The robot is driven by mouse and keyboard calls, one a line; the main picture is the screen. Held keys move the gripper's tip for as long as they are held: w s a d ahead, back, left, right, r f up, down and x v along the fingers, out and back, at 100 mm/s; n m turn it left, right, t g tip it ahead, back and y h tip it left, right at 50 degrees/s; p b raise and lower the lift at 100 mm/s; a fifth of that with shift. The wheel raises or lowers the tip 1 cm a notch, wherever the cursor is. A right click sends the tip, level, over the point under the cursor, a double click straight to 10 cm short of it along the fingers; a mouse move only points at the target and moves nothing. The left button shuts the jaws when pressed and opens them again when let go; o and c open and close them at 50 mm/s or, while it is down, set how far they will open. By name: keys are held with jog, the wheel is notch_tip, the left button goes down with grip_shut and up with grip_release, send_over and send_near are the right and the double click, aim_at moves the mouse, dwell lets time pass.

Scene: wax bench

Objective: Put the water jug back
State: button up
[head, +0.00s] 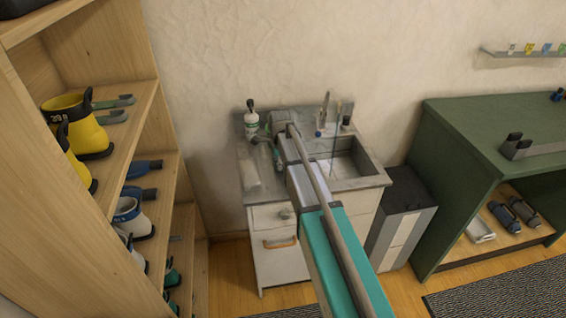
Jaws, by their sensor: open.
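I cannot pick out a water jug for certain in the head view. My arm reaches forward over the cabinet with the sink (362,183). My gripper (279,152) is small and partly hidden at its far end, over the counter left of the basin. It is open, and nothing shows clearly between its fingers. A white bottle with a green label and dark top (251,121) stands upright at the back left of the counter. A pale flat item (251,176) lies at the counter's left.
A wooden shelf (85,70) with yellow boots (78,122) and other footwear stands close on the left. Right of the sink are a dark grey bin (402,225) and a green bench (465,125). A dark mat (495,285) lies on the floor.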

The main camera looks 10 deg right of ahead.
jog(key=shift+r, duration=0.2)
notch_tip(320, 180, up, 12)
jog(key=p, duration=1.2)
jog(key=shift+s+a, duration=0.15)
jog(key=shift+s, duration=0.3)
jog(key=shift+f, duration=0.1)
jog(key=s+d+n, duration=0.2)
jog(key=s+n, duration=1.9)
jog(key=s, duration=0.3)
jog(key=shift+s+d+n+g, duration=0.25)
jog(key=shift+n+g, duration=0.05)
jog(key=shift+g, duration=0.1)
dwell(0.4)
